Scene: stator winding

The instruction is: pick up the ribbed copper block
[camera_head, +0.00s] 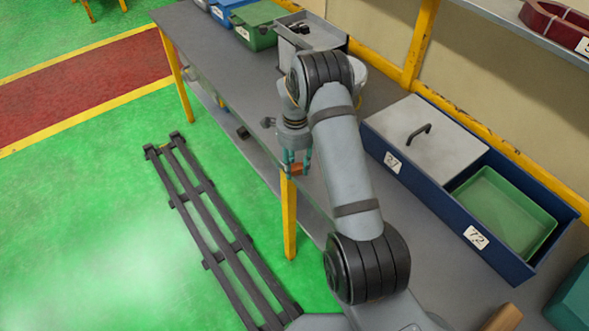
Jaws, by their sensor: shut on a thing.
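My gripper (296,166) has teal fingers and points down near the table's front edge, left of the blue bin. It is shut on a small orange-brown block, the ribbed copper block (298,170), which shows between and beside the fingertips. The ribs are too small to make out. My arm hides part of the table behind it. I cannot tell how high the block is above the table.
A long blue bin (450,205) on the grey table (225,55) has a lidded compartment with a handle and a green tray (503,212). Green (258,25) and grey containers stand at the back. A brown object (503,318) lies at the lower right.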

